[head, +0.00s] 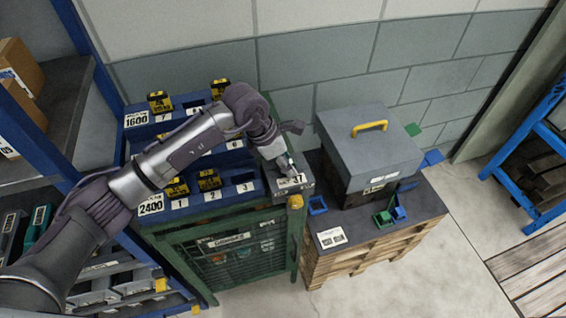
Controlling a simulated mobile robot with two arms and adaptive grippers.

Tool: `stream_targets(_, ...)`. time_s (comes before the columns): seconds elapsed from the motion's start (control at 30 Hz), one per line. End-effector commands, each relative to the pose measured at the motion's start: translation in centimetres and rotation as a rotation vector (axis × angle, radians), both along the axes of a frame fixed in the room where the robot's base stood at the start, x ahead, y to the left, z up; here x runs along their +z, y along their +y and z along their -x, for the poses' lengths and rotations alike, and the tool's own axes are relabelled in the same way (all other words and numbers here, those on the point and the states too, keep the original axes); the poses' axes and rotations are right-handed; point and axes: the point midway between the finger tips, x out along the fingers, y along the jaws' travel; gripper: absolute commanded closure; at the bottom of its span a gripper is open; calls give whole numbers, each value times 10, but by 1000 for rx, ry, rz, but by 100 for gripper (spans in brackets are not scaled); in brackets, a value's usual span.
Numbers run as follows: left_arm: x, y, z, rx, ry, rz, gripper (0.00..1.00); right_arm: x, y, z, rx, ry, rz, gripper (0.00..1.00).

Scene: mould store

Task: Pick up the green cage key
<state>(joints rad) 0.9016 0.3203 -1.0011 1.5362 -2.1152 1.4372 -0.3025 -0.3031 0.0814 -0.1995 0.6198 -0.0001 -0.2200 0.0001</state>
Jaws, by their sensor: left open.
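My left gripper (291,146) is open at the end of the arm that comes in from the left. It hangs over the right end of the cage top, just above the grey block labelled 37 (291,181). I see nothing held in it. I cannot make out a clear green key. A small green piece (383,219) lies on the dark pallet top, in front of the grey lidded box, beside a blue piece (399,213). It is too small to tell whether this is the key. The gripper and arm hide part of the cage top. My right gripper is not in view.
The green mesh cage (232,252) carries blue numbered holders (182,209) with black-and-yellow blocks. To its right, a grey box (367,145) with a yellow handle stands on a wooden pallet stack (350,262). Blue shelving is at left and far right. The floor (440,270) at front right is clear.

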Motion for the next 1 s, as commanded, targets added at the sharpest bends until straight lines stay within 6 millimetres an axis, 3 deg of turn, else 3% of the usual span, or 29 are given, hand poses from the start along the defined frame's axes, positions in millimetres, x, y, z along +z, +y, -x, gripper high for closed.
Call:
stream_targets(0.27, -2, -2, 1, -2, -1, 1, 56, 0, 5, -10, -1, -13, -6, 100)
stream_targets(0.53, -2, -2, 1, -1, -1, 1, 100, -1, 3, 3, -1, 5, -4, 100)
stream_targets(1.0, 2, -2, 0, -1, -2, 0, 100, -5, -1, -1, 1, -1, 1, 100)
